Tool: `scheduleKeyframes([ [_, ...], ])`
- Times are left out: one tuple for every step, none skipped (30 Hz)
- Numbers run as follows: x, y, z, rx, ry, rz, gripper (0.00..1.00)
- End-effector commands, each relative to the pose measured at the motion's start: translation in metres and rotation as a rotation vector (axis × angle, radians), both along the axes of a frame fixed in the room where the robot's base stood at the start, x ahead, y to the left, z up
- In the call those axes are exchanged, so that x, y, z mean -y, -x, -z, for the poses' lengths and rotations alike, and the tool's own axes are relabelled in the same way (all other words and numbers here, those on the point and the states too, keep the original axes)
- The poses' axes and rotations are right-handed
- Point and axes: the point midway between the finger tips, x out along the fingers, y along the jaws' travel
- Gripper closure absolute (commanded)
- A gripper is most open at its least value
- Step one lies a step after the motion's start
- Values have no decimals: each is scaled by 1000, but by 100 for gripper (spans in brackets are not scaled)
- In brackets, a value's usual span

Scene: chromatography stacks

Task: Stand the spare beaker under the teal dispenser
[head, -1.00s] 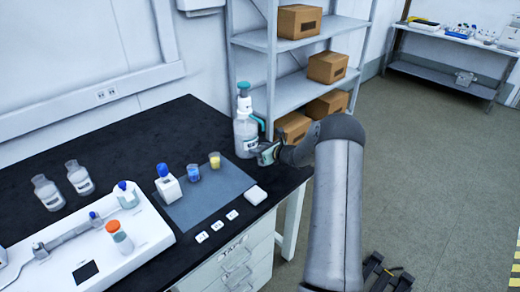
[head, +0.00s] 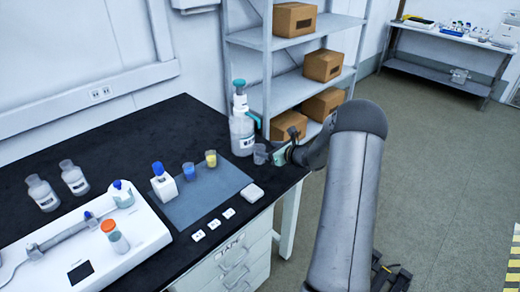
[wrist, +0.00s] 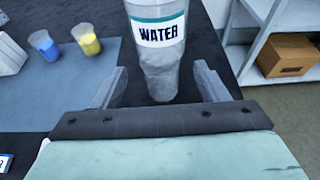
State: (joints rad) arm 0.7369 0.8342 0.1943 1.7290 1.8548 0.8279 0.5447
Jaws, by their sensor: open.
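The teal dispenser (head: 242,132) is a clear bottle with a teal pump top, standing upright at the back right of the black bench. In the wrist view its WATER label (wrist: 160,32) fills the top middle. A small clear beaker (head: 260,154) stands upright at the bottle's right side, below the spout; it also shows in the wrist view (wrist: 161,84), in front of the bottle. My gripper (head: 273,156) is open, right of the beaker. In the wrist view its fingers are spread to either side of the beaker, with gaps and no visible contact.
A blue-grey mat (head: 212,190) holds a beaker of blue liquid (head: 189,171), a beaker of yellow liquid (head: 210,158) and a blue-capped bottle (head: 163,183). A white pad (head: 252,193) lies near the bench edge. A shelf (head: 290,90) with boxes stands behind.

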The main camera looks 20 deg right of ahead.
Motion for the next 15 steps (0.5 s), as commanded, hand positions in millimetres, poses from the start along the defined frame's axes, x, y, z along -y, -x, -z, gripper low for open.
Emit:
scheduleKeyframes([
  [4, 10, -3, 0, 1, 2, 33],
  [6, 15, -5, 0, 1, 3, 33],
  [8, 20, -8, 0, 1, 3, 33],
  [9, 24, -9, 0, 1, 2, 33],
  [10, 27, -11, 1, 1, 1, 33],
  [11, 31, -12, 0, 1, 1, 33],
  [12, 34, -13, 0, 1, 1, 33],
  [13, 36, -14, 0, 0, 1, 33],
  [14, 38, -14, 0, 0, 1, 33],
  [14, 39, -15, 0, 0, 1, 33],
  [14, 40, -15, 0, 0, 0, 33],
  [14, 41, -16, 0, 0, 0, 33],
  [14, 41, -16, 0, 0, 0, 33],
  [14, 41, -16, 0, 0, 0, 33],
  [14, 41, -16, 0, 0, 0, 33],
])
